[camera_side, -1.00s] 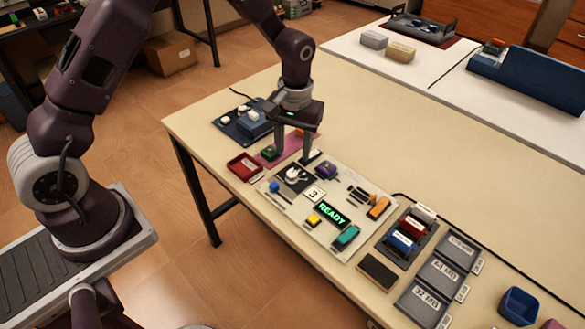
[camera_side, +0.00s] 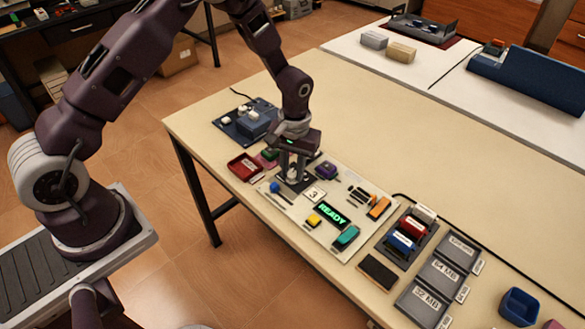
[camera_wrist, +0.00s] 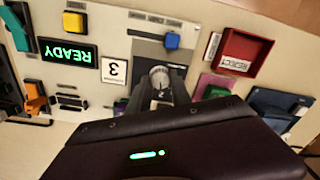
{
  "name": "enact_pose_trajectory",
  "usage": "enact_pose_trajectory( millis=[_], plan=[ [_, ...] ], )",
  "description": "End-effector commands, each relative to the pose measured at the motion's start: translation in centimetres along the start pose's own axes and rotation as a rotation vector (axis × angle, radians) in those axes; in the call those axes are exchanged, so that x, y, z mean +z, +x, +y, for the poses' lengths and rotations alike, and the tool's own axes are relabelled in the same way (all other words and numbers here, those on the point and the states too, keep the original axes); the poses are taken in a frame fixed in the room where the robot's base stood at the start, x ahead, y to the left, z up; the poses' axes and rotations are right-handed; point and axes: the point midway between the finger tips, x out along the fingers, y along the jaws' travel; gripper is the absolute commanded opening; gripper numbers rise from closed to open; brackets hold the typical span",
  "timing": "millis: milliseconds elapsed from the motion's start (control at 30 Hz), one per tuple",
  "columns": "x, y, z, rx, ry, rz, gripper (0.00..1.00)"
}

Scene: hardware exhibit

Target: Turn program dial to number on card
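The white program dial (camera_wrist: 160,76) sits on a dark plate at the panel's corner; in the side view my fingers partly cover it. The card (camera_wrist: 114,71) beside it reads 3, and it also shows in the side view (camera_side: 315,195). My gripper (camera_side: 293,173) points down over the dial. Its two fingers are apart, one on each side of the dial in the wrist view (camera_wrist: 160,92). I cannot tell whether they touch it. The dial's setting is not readable.
The panel (camera_side: 290,214) also carries a green READY display (camera_side: 331,215), a blue knob (camera_side: 275,187), a yellow button (camera_side: 314,220) and a purple part (camera_side: 327,170). A red reject tray (camera_side: 245,167) lies close by.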

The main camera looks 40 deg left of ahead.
Motion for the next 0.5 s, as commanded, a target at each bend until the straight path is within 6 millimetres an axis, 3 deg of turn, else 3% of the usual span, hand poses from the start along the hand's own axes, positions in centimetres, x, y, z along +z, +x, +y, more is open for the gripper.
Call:
enact_pose_trajectory(
  millis=[267, 500],
  plan=[
    [0.03, -0.04, -0.02, -0.001, 0.032, 0.0, 0.0],
    [0.06, -0.05, -0.01, -0.001, 0.17, 0.004, 0.0]
  ],
)
